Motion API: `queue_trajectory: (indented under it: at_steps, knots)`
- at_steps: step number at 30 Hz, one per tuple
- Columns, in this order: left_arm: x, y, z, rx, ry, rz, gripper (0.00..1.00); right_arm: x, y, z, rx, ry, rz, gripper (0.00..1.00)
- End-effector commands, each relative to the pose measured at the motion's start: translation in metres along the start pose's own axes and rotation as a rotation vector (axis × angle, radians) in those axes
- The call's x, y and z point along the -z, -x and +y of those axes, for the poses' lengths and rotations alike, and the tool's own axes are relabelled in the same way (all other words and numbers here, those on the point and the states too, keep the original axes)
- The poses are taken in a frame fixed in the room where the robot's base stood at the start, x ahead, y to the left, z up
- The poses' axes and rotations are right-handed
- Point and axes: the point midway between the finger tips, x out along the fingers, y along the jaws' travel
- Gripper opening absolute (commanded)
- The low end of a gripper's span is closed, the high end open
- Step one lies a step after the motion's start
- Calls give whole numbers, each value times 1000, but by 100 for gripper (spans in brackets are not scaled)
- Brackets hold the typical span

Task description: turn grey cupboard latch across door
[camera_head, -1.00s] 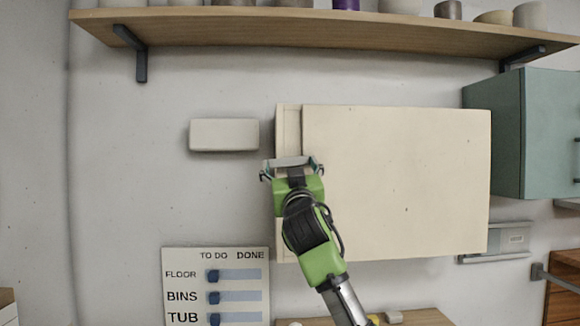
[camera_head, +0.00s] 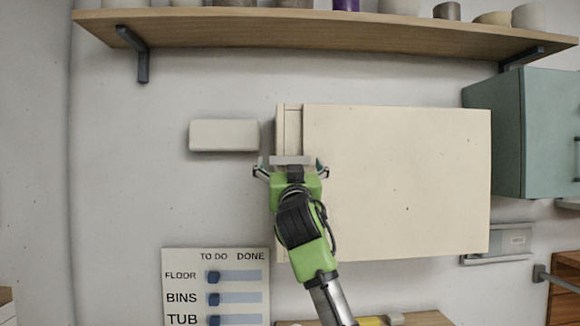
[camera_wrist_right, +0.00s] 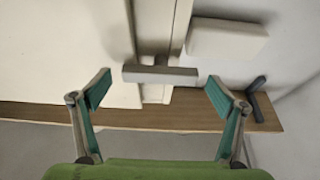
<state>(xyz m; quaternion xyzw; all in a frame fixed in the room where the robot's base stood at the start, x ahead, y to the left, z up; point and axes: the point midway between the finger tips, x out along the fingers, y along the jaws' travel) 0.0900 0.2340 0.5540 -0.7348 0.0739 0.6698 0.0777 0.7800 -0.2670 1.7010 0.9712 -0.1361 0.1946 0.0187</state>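The grey latch (camera_head: 291,160) is a short bar on the left edge of the cream cupboard. It lies level, spanning the seam between the narrow side strip (camera_head: 291,127) and the door (camera_head: 400,180). My right gripper (camera_head: 291,169) is in front of the latch. In the right wrist view, the latch bar (camera_wrist_right: 160,75) sits between the open green-padded fingers of my right gripper (camera_wrist_right: 158,92), with a visible gap at each end. The gripper's wrist hides the lower left part of the cupboard. My left gripper is not in view.
A cream box (camera_head: 224,135) is on the wall just left of the cupboard. A wooden shelf (camera_head: 300,27) with pots runs above. A teal cupboard (camera_head: 522,135) is at the right. A slider board (camera_head: 216,285) is at the lower left.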

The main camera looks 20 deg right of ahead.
Motion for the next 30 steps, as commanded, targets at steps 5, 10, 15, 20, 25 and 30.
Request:
queue_trajectory:
  at_steps: [5,10,15,20,25,30]
  knots:
    - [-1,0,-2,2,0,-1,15,0,0,0,0,1,0,89]
    - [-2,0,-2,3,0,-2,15,0,8,-1,1,1,1,89]
    - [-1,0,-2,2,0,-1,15,-1,31,-1,2,0,0,89]
    - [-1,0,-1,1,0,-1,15,-1,62,-1,2,-1,0,89]
    - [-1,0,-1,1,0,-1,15,-1,92,0,2,-2,-1,89]
    - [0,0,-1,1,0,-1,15,0,112,-1,2,0,0,89]
